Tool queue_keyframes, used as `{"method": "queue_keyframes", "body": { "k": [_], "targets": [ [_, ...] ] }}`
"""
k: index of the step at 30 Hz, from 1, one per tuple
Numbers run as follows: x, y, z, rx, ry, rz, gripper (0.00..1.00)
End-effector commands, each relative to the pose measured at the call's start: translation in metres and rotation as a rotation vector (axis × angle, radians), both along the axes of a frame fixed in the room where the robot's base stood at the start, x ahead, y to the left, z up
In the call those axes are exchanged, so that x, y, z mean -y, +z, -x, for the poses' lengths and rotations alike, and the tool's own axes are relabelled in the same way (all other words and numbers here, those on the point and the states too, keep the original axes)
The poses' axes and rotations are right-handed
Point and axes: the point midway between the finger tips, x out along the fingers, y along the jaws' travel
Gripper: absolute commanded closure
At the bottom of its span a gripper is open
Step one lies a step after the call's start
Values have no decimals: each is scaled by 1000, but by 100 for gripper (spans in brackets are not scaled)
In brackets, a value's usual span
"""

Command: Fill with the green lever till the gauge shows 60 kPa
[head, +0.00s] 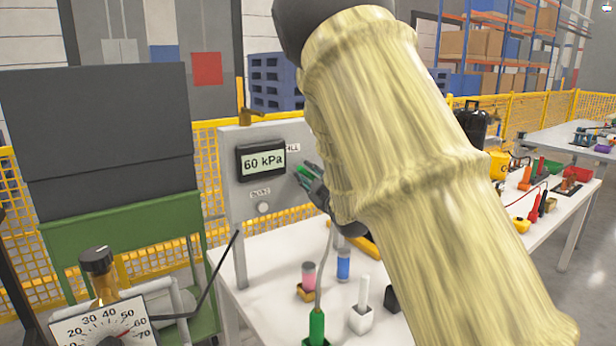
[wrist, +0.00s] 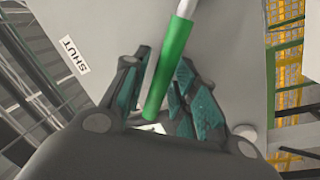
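The gauge display (head: 263,160) on the grey panel (head: 238,205) reads 60 kPa. The green lever (wrist: 168,75) shows in the wrist view, with a green grip on a pale shaft that leaves the picture at the top. Its free end lies between the teal-padded fingers of my gripper (wrist: 165,60). The fingers are drawn in on both sides of it; whether both press on it I cannot tell. A SHUT label (wrist: 70,55) is left of the lever. In the head view my arm covers most of the gripper and part of a label (head: 292,147) ending in "ILL".
A white bench stands below the panel, with a green-handled tool (head: 317,328), a pink-topped item (head: 308,276), a blue cylinder (head: 343,264) and a white-handled item (head: 363,295). A dial (head: 103,328) is at lower left. A yellow mesh fence (head: 210,150) runs behind.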

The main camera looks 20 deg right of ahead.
Motion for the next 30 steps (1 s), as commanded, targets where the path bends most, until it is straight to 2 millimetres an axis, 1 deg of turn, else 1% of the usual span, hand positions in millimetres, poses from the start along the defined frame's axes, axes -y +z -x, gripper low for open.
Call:
{"method": "queue_keyframes", "body": {
  "k": [10,14,17,24,30],
  "targets": [
    [-1,1,0,1,2,0,63],
    [-1,0,8,3,2,0,63],
    [0,-2,21,1,1,-1,63],
    [3,-9,65,1,1,-1,63],
    [5,-15,97,0,0,-1,63]
  ]
}}
